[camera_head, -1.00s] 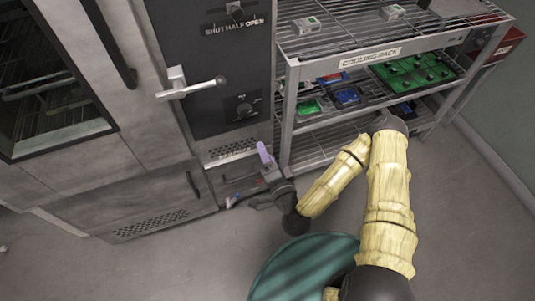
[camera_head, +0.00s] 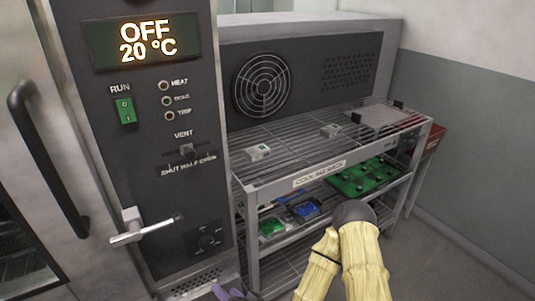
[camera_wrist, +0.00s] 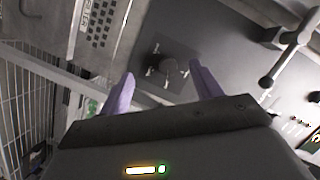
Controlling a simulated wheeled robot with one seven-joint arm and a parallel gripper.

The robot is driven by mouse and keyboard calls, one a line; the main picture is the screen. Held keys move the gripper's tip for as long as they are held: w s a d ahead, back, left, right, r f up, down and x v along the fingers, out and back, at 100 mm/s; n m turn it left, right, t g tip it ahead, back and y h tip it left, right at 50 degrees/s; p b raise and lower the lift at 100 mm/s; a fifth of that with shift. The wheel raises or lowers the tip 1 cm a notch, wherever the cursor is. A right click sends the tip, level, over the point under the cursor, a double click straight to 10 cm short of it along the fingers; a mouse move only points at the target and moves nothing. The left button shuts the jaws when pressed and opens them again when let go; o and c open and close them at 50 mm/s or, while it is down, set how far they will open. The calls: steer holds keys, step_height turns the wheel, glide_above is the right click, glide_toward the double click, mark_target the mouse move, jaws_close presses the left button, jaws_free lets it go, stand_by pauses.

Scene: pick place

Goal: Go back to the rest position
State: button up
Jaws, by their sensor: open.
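My gripper (camera_wrist: 162,90) shows in the wrist view with two purple fingers spread apart and nothing between them. Beyond the fingers is a grey panel with a dark knob (camera_wrist: 168,66). In the head view only a bit of purple finger (camera_head: 228,292) shows at the bottom edge; the rest of the gripper is out of frame. My yellow-sleeved arm rises at the lower right, in front of the cooling rack (camera_head: 318,172).
The oven's lever handle (camera_head: 146,231) sticks out left of the rack. The rack holds small white-and-green boxes (camera_head: 258,152), a green board (camera_head: 362,178) and blue and green trays (camera_head: 306,209). A red box (camera_head: 433,139) is at the right. Floor at the lower right is clear.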

steer(key=w+d+n+g+h, duration=0.2)
steer(key=d+n+g+h, duration=0.35)
steer(key=d, duration=0.35)
steer(key=s+d+r+m+g+h, duration=0.1)
steer(key=d+r+h, duration=0.25)
steer(key=d, duration=0.35)
steer(key=s+d+r+m+g+h, duration=0.1)
steer(key=d+r+h, duration=0.1)
steer(key=d+r, duration=0.35)
steer(key=s+d+r+m+p, duration=0.1)
steer(key=s+d+r+p, duration=0.1)
steer(key=r+p, duration=0.4)
steer(key=s+d+r+m+g+p, duration=0.1)
steer(key=r+p, duration=0.5)
steer(key=r, duration=0.6)
steer(key=s+d, duration=0.1)
steer(key=s, duration=0.1)
steer(key=shift+s+d+r+h+p, duration=0.15)
steer(key=shift+s+r+h+p, duration=0.05)
steer(key=shift+s+h+p, duration=0.15)
